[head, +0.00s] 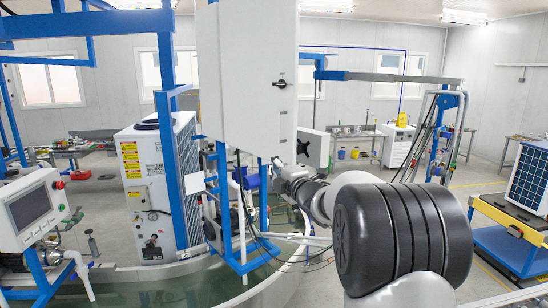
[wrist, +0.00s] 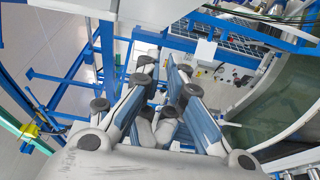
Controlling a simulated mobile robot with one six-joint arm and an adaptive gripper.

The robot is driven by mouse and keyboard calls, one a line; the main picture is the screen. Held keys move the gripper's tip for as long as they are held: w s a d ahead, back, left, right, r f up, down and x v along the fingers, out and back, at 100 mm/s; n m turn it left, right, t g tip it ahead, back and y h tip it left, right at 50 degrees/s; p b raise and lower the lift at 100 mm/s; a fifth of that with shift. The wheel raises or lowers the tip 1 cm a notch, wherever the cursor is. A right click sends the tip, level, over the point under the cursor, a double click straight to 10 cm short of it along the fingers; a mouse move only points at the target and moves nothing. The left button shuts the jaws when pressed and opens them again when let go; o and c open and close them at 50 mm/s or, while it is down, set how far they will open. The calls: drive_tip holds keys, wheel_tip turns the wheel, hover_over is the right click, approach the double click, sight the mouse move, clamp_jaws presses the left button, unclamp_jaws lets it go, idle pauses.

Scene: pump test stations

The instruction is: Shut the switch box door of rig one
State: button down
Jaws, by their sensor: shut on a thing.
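The white switch box (head: 215,75) stands high in the middle of the head view. A broad white door panel with a black turn handle (head: 281,84) faces me; I cannot tell how far it stands open. My gripper (head: 277,164) is just below the panel's lower right corner, small and partly hidden by my wrist. In the wrist view my gripper (wrist: 168,80) shows two blue-padded fingers with a narrow space between their tips. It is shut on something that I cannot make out. Whether it touches the panel is not clear.
Blue frame posts (head: 168,150) and a white unit with yellow labels (head: 150,185) stand left of the box. A round tank with a pale rim (head: 270,290) lies below. A control panel (head: 32,208) is at the far left. A blue cart (head: 515,245) stands right.

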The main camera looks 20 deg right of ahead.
drive_tip(key=w+d+p, duration=0.3)
drive_tip(key=w, duration=0.2)
drive_tip(key=shift+w+d, duration=0.35)
drive_tip(key=shift+d, duration=0.05)
drive_tip(key=shift+r, duration=0.1)
